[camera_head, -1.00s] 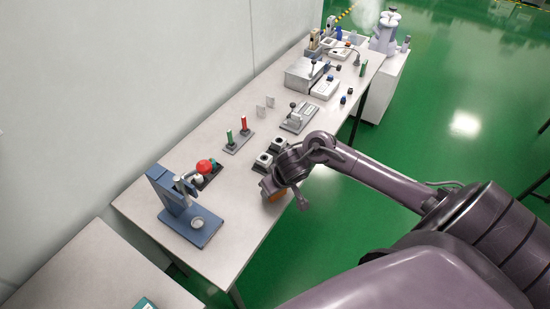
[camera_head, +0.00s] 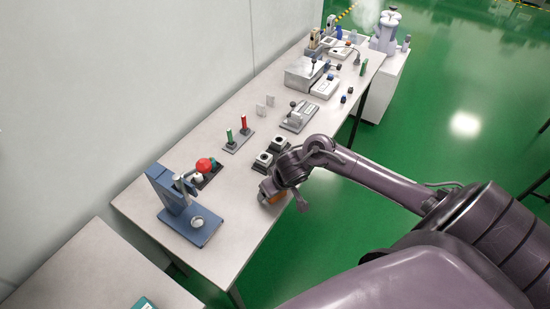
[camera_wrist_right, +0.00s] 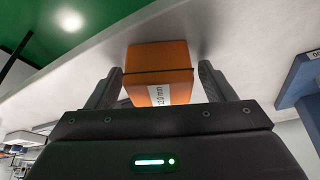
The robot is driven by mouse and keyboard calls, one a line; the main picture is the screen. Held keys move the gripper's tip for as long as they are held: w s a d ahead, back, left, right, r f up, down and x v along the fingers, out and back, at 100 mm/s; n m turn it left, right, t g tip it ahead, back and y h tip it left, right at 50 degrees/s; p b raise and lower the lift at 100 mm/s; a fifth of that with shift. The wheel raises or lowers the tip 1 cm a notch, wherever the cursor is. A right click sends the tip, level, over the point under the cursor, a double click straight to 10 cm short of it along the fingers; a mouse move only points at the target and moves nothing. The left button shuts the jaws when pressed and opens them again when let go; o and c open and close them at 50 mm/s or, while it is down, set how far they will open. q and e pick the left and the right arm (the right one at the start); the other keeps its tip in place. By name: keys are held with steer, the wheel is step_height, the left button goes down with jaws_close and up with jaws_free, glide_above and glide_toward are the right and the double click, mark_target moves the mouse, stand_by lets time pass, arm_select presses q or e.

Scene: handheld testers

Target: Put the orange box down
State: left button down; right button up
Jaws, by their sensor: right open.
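The orange box (camera_wrist_right: 158,62), with a dark line around it and a white printed label, is at the table's front edge. In the head view a little of the orange box (camera_head: 276,199) shows below my right gripper (camera_head: 268,192), which covers most of it. In the wrist view my right gripper (camera_wrist_right: 160,75) is open, with one finger on each side of the box. A gap shows at the right finger; the left finger is close to the box, and I cannot tell if it touches. My left gripper is not in view.
A blue-grey stand (camera_head: 190,222) is left of the gripper, with a red-knobbed device (camera_head: 205,168) behind it. Two small square-topped blocks (camera_head: 264,160) are just behind the gripper. A holder with green and red sticks (camera_head: 239,141) stands farther back. Bare table lies between stand and gripper.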

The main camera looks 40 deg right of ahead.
steer(key=p+v, duration=0.4)
steer(key=v, duration=0.8)
steer(key=shift+r, duration=0.1)
